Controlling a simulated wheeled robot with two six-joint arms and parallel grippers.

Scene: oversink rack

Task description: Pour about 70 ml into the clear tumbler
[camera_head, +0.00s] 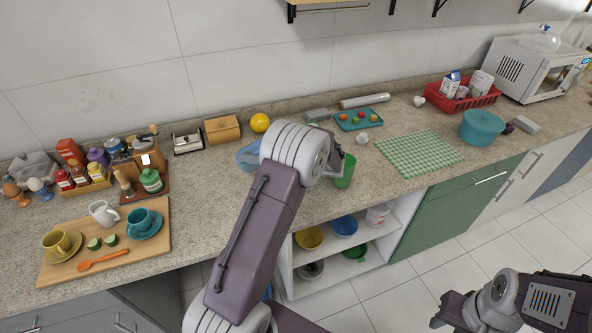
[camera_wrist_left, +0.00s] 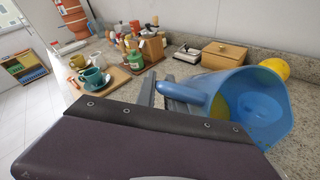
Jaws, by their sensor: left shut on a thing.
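A blue jug (camera_wrist_left: 230,110) fills the right of the left wrist view, its wide mouth open toward the camera and its handle toward my left gripper (camera_wrist_left: 168,92). My left gripper is shut on the jug's handle. In the head view the jug (camera_head: 247,155) is partly hidden behind my left arm. A small clear object (camera_head: 362,138) stands on the counter right of my wrist; I cannot tell whether it is the clear tumbler. A green cup (camera_head: 345,171) stands beside my wrist near the counter's front edge. My right gripper (camera_head: 447,310) is low at the right, away from the counter, its jaws unclear.
A wooden board (camera_head: 75,272) with cups lies at the left. A teal tray (camera_head: 350,124), green checked cloth (camera_head: 418,153) and teal pot (camera_head: 481,128) are to the right. Open shelves are below the counter.

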